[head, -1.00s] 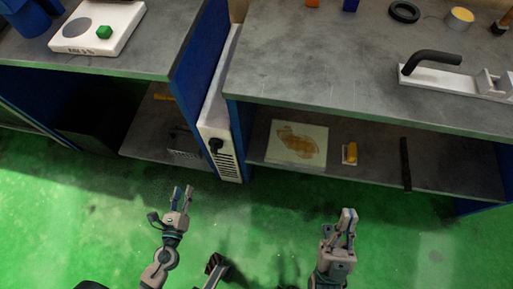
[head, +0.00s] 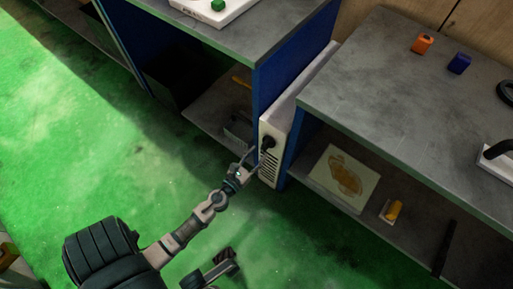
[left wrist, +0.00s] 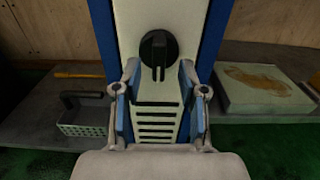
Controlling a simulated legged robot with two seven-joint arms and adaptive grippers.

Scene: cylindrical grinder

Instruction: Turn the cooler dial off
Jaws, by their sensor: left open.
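The cooler (head: 272,148) is a narrow white unit between two workbenches, with vent slots on its front. Its black dial (head: 268,143) sits above the slots. In the left wrist view the dial (left wrist: 158,55) is round with a raised ridge that points straight down. My left gripper (head: 250,160) is in front of the cooler, close to the dial. In the left wrist view its open fingers (left wrist: 158,100) stand on either side, a little below the dial, with nothing between them. Whether they touch the cooler front cannot be told.
Workbenches with blue side panels (head: 285,70) flank the cooler. A grey basket with a dark handle (left wrist: 85,115) is on the left lower shelf. A picture board (head: 343,178) and a yellow item (head: 392,210) lie on the right shelf. The green floor (head: 90,150) is open.

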